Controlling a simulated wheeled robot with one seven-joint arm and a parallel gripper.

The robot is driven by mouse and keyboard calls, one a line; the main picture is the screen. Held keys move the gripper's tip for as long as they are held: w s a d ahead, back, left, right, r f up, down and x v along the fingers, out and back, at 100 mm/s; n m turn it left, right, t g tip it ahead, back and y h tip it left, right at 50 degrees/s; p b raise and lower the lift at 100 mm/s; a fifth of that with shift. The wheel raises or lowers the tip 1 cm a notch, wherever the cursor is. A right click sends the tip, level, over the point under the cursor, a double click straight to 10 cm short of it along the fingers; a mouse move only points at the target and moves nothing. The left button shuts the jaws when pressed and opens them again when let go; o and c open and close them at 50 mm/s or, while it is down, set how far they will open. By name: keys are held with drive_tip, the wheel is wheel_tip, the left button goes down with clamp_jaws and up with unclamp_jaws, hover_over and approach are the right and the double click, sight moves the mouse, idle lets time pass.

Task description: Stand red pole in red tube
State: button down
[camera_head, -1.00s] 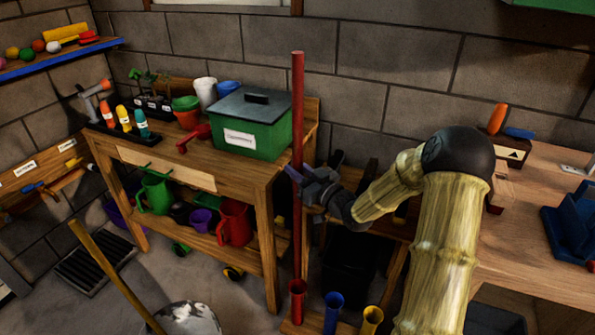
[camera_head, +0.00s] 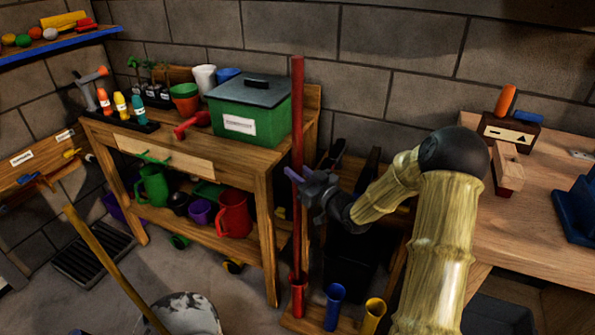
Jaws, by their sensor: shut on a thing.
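The red pole (camera_head: 298,120) is long and thin and stands upright in my grasp. My gripper (camera_head: 299,178) is shut on it around mid-height, reaching in from the right. The red tube (camera_head: 298,298) stands upright at the bottom of the view, directly below the pole. The pole's lower end meets the tube's mouth and appears to be inside it; the end itself is hidden.
A blue tube (camera_head: 334,307) and a yellow tube (camera_head: 372,316) stand on the same wooden base, right of the red one. A wooden bench (camera_head: 262,180) with a green box (camera_head: 250,118) is close on the pole's left. A wooden table (camera_head: 525,235) is at right.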

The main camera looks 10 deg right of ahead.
wheel_tip(320, 180, down, 2)
drive_tip(key=b, duration=1.2)
hover_over(299, 239)
drive_tip(key=w, duration=0.1)
drive_tip(key=shift+w+f, duration=0.2)
drive_tip(key=shift+f, duration=6.85)
drive_tip(key=shift+f+b, duration=3.9)
drive_tip(key=shift+f, duration=1.85)
drive_tip(key=c, duration=1.1)
unclamp_jaws()
drive_tip(key=shift+s+d, duration=0.1)
drive_tip(key=p+v, duration=0.2)
drive_tip(key=v, duration=0.5)
drive_tip(key=shift+s+p, duration=0.1)
drive_tip(key=shift+p, duration=0.25)
